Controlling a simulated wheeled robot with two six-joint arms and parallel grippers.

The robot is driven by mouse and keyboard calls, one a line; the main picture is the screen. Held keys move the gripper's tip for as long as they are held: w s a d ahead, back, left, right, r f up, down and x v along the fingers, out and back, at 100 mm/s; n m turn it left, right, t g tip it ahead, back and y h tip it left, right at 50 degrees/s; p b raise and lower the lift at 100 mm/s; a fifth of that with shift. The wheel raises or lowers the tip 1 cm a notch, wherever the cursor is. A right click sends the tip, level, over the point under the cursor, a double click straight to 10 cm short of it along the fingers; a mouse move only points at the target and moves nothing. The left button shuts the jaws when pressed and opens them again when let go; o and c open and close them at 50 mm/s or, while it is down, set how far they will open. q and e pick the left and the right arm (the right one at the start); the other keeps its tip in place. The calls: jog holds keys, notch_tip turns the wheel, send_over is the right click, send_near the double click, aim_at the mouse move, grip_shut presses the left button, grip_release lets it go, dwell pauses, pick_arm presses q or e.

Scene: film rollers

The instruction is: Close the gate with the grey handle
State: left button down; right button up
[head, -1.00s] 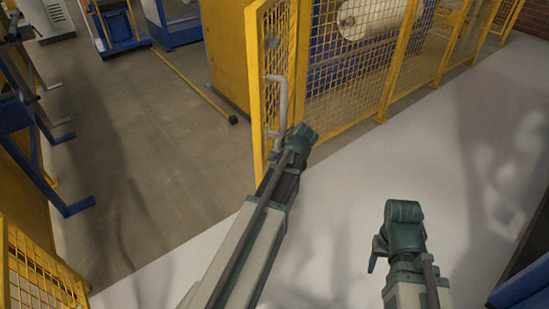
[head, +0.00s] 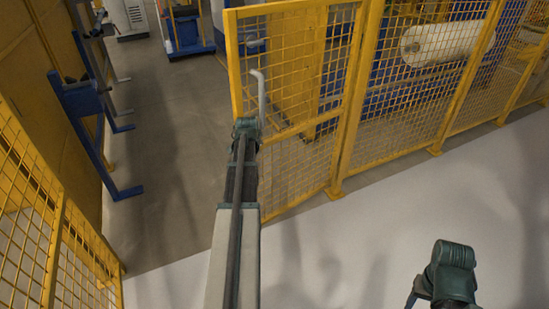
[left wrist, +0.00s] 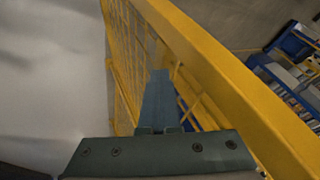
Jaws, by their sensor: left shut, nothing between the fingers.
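The yellow mesh gate (head: 290,170) stands partly open in the head view, hinged at its right post, with its free edge on the left. The grey handle (head: 261,92) is a bent bar on the gate near that edge. My left arm reaches up to the gate, with its wrist just below the handle, hiding the handle's lower end. In the left wrist view my left gripper (left wrist: 157,100) is shut and empty beside the gate's yellow frame (left wrist: 225,75). Contact with the gate is unclear. My right gripper (head: 425,290) is low at the right, its fingers mostly hidden.
A yellow mesh fence (head: 55,240) stands at the left, with an opening between it and the gate. More yellow fencing (head: 462,90) runs to the right, with a white roller (head: 440,42) behind it. A blue stand (head: 85,120) is beyond the opening. The pale floor is clear.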

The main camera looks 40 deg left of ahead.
pick_arm(q)
jog(key=w+a+m, duration=0.1)
jog(key=w+a, duration=0.2)
jog(key=a, duration=0.9)
jog(key=shift+a+r+t, duration=0.15)
jog(key=shift+r+t, duration=0.05)
jog(key=shift+t, duration=0.1)
pick_arm(e)
jog(key=shift+s+d, duration=0.1)
jog(key=shift+d, duration=0.05)
pick_arm(q)
jog(key=shift+w+a, duration=0.1)
jog(key=shift+a, duration=0.1)
jog(key=s+d+r+p, duration=0.7)
jog(key=d+p, duration=0.1)
jog(key=shift+s+d+r+h, duration=0.2)
jog(key=shift+d+r+h, duration=0.1)
jog(key=shift+r, duration=0.05)
pick_arm(e)
notch_tip(320, 180, up, 8)
jog(key=s+a, duration=0.1)
jog(key=shift+s+a+r, duration=0.15)
jog(key=shift+r, duration=0.05)
